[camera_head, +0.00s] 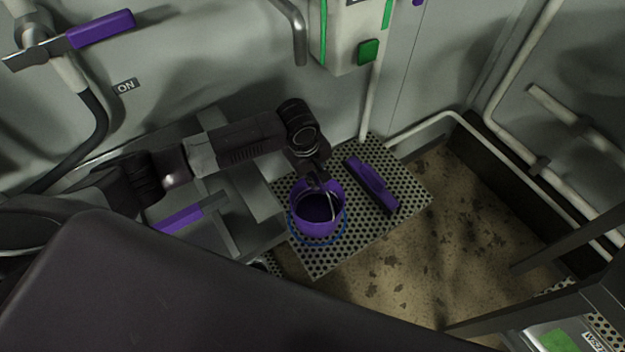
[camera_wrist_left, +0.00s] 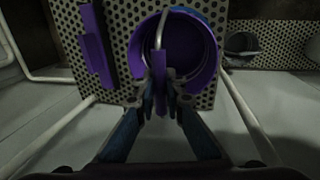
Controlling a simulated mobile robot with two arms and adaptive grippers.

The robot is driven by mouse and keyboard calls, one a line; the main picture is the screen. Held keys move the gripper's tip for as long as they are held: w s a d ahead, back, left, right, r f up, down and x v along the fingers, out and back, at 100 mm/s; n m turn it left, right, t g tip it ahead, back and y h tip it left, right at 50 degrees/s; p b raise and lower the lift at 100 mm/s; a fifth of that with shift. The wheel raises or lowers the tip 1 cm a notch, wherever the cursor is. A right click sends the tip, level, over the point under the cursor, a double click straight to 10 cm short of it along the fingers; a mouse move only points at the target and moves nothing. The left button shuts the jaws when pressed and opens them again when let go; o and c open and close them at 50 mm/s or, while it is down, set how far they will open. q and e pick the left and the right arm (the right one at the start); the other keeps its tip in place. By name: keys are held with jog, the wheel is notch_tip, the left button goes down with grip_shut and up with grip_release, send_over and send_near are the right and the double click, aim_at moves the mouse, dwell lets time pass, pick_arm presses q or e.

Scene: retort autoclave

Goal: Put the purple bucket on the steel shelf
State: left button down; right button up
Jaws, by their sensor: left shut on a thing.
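The purple bucket (camera_head: 318,215) is upright over the perforated steel shelf (camera_head: 405,185), with a blue ring around its lower edge. I cannot tell whether its bottom touches the plate. My left gripper (camera_head: 322,182) is above the bucket's back rim and shut on its handle. In the left wrist view, the bucket (camera_wrist_left: 207,60) opens toward the camera and looks empty. There the left gripper (camera_wrist_left: 162,92) closes on the purple grip of the metal handle, with the perforated shelf (camera_wrist_left: 125,20) behind. My right gripper is not in view.
A long purple bar (camera_head: 372,185) lies on the shelf right of the bucket. A green-trimmed box (camera_head: 348,35) and a pipe (camera_head: 370,105) stand behind the shelf. A dark round container (camera_wrist_left: 241,45) shows in the wrist view. Stained floor (camera_head: 450,235) is open at right.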

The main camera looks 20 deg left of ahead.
pick_arm(q)
jog(key=shift+a, duration=0.1)
jog(key=shift+d+r, duration=0.1)
jog(key=shift+d, duration=0.1)
jog(key=shift+s, duration=0.1)
jog(key=c, duration=2)
grip_release()
jog(key=shift+a+f, duration=0.1)
jog(key=shift+f, duration=0.15)
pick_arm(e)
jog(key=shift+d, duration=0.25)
pick_arm(q)
jog(key=shift+r, duration=0.1)
